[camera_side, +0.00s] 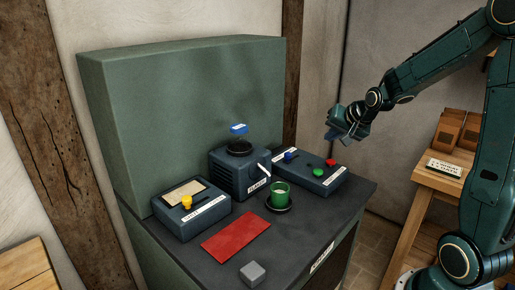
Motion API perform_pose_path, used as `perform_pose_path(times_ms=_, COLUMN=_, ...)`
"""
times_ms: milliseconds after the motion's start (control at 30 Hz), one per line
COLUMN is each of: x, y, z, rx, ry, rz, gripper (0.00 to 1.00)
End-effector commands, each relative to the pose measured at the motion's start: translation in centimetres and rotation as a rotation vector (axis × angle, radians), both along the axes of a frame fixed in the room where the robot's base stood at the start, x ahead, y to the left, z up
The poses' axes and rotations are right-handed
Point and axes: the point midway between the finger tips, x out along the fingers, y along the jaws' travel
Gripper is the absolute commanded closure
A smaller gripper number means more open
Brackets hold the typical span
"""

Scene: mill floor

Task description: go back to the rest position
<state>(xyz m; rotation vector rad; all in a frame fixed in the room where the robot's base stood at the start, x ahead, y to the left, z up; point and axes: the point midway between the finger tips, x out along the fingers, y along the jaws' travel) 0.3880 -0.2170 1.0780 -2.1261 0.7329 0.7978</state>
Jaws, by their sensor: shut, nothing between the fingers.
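My gripper (345,128) is at the upper right, held in the air above and to the right of the button box, clear of everything on the bench. It is shut and holds nothing. My arm reaches in from the right edge of the picture. The dark bench top (310,222) stands below and to the left of my gripper.
On the bench are a box with a yellow knob (187,202), a machine with a lever (232,172), a button box (318,184), a green cup (280,193), a red mat (236,238) and a grey block (252,272). A wooden table (440,172) stands at right.

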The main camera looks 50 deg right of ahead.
Motion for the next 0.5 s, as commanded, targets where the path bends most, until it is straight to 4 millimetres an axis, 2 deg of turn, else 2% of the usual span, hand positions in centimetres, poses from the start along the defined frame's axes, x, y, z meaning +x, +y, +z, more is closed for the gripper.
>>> perform_pose_path(times_ms=100, x=-0.8, y=3.3, z=1.7, rx=-0.038, ry=0.035, rz=0.095, gripper=1.00)
perform_pose_path(times_ms=267, x=-2.8, y=7.5, z=3.5, rx=-0.091, ry=0.092, rz=0.225, gripper=1.00)
perform_pose_path(times_ms=500, x=-6.7, y=13.0, z=5.5, rx=-0.168, ry=0.168, rz=0.416, gripper=1.00)
